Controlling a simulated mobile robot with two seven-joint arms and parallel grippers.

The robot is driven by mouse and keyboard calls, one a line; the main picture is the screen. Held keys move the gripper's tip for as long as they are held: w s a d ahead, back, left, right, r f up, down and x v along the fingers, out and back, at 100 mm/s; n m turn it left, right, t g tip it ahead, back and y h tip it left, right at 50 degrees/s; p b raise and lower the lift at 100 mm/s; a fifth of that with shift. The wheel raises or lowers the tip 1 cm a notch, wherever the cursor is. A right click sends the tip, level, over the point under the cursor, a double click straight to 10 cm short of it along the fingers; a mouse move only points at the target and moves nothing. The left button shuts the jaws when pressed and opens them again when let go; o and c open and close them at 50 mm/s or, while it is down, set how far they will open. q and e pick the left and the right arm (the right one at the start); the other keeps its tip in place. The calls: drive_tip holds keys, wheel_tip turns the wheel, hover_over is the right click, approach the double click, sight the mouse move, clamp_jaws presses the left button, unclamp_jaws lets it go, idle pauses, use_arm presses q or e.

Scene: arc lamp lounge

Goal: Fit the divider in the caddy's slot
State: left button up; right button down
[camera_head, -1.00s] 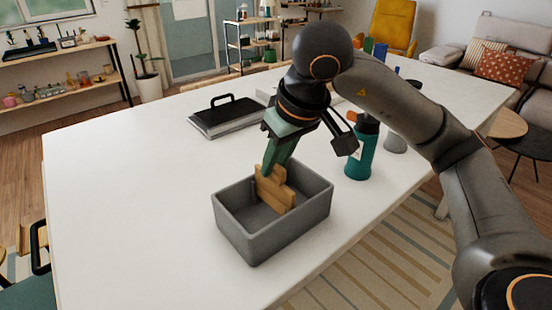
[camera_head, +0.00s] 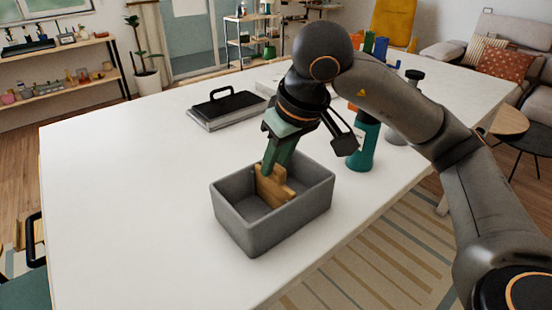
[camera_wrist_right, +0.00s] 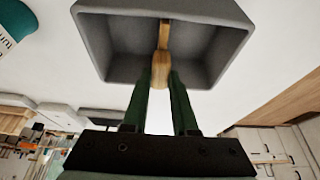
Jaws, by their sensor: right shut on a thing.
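The grey caddy (camera_head: 285,222) is an open rectangular box standing on the white table. The wooden divider (camera_head: 271,186) is upright inside it, near the middle, with its top around the level of the rim. My right gripper (camera_head: 269,168) comes from above and is shut on the divider's top. In the right wrist view the divider (camera_wrist_right: 161,70) is pinched between the two green fingers (camera_wrist_right: 161,82) and runs into the caddy (camera_wrist_right: 112,45). Its lower edge and the slot are hidden, so I cannot tell how deep it is seated. My left gripper is not in view.
A teal bottle (camera_head: 362,148) stands right of the caddy, behind my right gripper. A grey case with a black handle (camera_head: 226,112) lies farther back. The table (camera_head: 120,200) is clear left of the caddy. The table's front right edge runs close to the caddy.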

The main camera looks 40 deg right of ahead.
drive_tip(key=shift+f, duration=0.25)
drive_tip(key=c, duration=0.6)
unclamp_jaws()
drive_tip(key=shift+r, duration=0.1)
drive_tip(key=v, duration=0.3)
drive_tip(key=shift+w+r, duration=0.1)
drive_tip(key=s, duration=0.8)
drive_tip(key=s+d, duration=0.1)
drive_tip(key=s, duration=0.3)
drive_tip(key=shift+b, duration=0.35)
